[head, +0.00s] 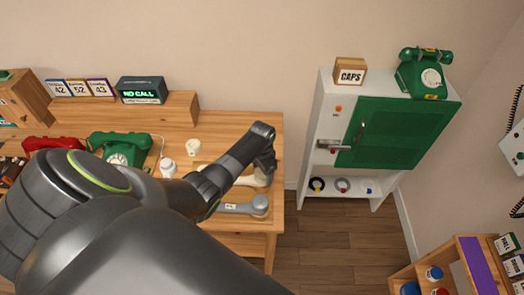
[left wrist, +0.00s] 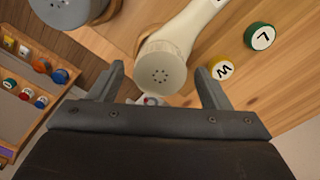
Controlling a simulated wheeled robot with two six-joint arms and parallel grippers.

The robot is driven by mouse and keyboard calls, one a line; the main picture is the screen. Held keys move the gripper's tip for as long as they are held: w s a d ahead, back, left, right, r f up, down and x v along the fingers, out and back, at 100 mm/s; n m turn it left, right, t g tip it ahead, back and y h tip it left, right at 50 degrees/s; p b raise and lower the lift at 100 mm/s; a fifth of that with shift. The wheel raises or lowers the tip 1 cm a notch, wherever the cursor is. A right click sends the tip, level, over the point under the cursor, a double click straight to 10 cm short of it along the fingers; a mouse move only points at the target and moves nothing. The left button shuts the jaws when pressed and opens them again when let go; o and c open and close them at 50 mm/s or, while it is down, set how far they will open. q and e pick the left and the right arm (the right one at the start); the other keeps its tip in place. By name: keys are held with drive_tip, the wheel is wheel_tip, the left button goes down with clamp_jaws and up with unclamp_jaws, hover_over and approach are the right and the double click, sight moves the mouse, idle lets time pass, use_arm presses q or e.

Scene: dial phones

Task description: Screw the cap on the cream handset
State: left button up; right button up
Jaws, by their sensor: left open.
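The cream handset (head: 255,181) lies on the wooden table near its right edge, partly hidden by my left arm. In the left wrist view its rounded end (left wrist: 162,68) faces the camera and shows several small dark holes. I cannot tell whether that face is a cap. My left gripper (head: 265,145) is over the table's right part, above the handset. In the left wrist view the open left gripper (left wrist: 163,82) has one finger on each side of the handset's end, with gaps visible and nothing held. My right gripper is not in view.
A grey handset (head: 246,206) lies close by, nearer the table's front. Yellow (left wrist: 221,69) and green (left wrist: 259,37) lettered discs lie beside the cream one. A green phone (head: 119,149) stands left. A green-doored cabinet (head: 395,130) carries a CAPS box (head: 350,72).

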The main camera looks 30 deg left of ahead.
use_arm(q)
drive_tip(key=shift+r, duration=3.5)
